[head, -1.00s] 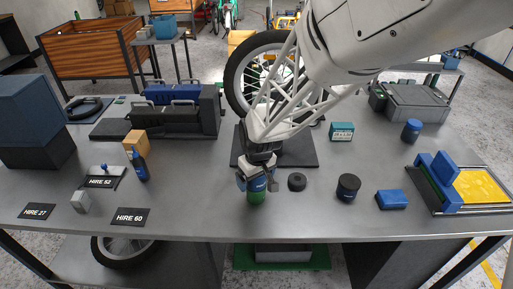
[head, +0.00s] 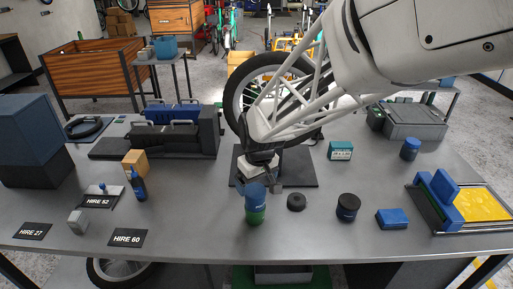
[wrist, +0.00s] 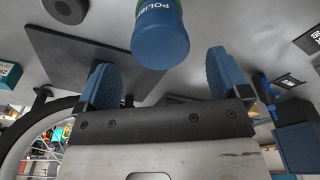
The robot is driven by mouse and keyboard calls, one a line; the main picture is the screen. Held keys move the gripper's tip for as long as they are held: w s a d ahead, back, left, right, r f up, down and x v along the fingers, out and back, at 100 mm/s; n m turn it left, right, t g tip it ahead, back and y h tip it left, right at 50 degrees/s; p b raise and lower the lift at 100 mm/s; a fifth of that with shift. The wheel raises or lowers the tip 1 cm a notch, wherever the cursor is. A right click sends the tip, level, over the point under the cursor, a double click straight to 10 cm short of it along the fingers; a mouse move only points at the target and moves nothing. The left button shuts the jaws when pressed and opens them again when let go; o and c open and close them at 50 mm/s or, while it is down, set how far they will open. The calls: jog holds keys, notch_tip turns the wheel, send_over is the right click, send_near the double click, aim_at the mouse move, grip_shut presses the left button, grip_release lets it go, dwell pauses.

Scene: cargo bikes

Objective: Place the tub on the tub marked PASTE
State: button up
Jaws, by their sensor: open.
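A blue tub (head: 256,193) with white lettering stands upright on a green tub (head: 256,216) near the front middle of the table. In the wrist view the blue tub (wrist: 160,35) shows lettering that reads POLISH, with a little green at the top edge. The green tub's lettering is too small to read. My gripper (wrist: 160,76) is open and empty. Its blue fingers are spread, with the blue tub just beyond their tips and apart from them. In the head view my gripper (head: 258,181) is just behind the blue tub.
A black puck (head: 296,202), a dark tub (head: 347,207) and a blue block (head: 392,219) stand to the right. A blue tub (head: 410,148) is farther back. A bike wheel (head: 240,95) stands behind a dark mat (head: 303,172).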

aim_at(258, 192)
jog(key=shift+s+d+r, duration=0.1)
jog(key=shift+r, duration=1.1)
jog(key=shift+s+d+r, duration=0.1)
jog(key=shift+r, duration=1.05)
jog(key=shift+s+d+r, duration=0.25)
jog(key=shift+d, duration=0.15)
jog(key=s+d+r+m, duration=0.3)
jog(key=s+d, duration=0.6)
jog(key=s, duration=0.1)
jog(key=s+d+r+m+t, duration=0.1)
jog(key=s+d+r+m, duration=0.3)
jog(key=s+d, duration=0.5)
jog(key=shift+s+r+h, duration=0.15)
jog(key=shift+s+h, duration=0.25)
jog(key=shift+s, duration=0.85)
